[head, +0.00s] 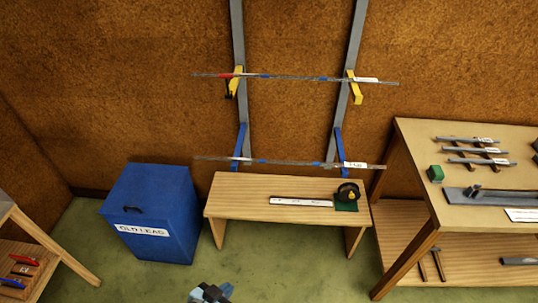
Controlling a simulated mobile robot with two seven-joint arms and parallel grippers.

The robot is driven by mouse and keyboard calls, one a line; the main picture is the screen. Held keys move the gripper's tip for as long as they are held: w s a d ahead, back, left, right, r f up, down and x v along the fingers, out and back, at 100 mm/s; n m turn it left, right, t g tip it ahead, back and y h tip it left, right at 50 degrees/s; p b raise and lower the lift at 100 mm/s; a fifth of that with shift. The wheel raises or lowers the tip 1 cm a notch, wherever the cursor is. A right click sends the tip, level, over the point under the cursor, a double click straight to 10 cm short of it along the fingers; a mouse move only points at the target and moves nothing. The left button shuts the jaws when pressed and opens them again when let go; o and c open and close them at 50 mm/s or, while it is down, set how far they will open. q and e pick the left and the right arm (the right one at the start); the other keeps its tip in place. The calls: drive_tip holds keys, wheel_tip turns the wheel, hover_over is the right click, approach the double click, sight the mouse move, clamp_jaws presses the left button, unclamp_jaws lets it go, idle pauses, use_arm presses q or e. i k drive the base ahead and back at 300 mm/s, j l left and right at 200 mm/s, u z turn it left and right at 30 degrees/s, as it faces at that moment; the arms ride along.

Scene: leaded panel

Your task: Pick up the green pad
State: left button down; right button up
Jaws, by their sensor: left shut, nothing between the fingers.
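A dark green flat pad (346,207) lies at the right end of the low wooden bench (245,205), with a black round tool (347,192) on or against it. A small green block (435,173) sits at the left edge of the workbench on the right. I cannot tell which of the two is the green pad. My left gripper (210,293) shows at the bottom edge, in front of the low bench and apart from both green things. It is shut and empty. My right gripper is out of view.
A white strip (300,202) lies on the low bench. A blue bin (155,215) labelled OLD LEAD stands left of it. Two wall racks hold long rods (290,162). The right workbench (420,140) carries several bars. The green floor before the low bench is mostly clear.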

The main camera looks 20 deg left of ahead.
sight(435, 173)
drive_tip(key=i+l+z, duration=0.1)
drive_tip(key=i, duration=0.5)
drive_tip(key=i+l+z, duration=0.1)
drive_tip(key=i+l, duration=0.2)
drive_tip(key=i, duration=0.3)
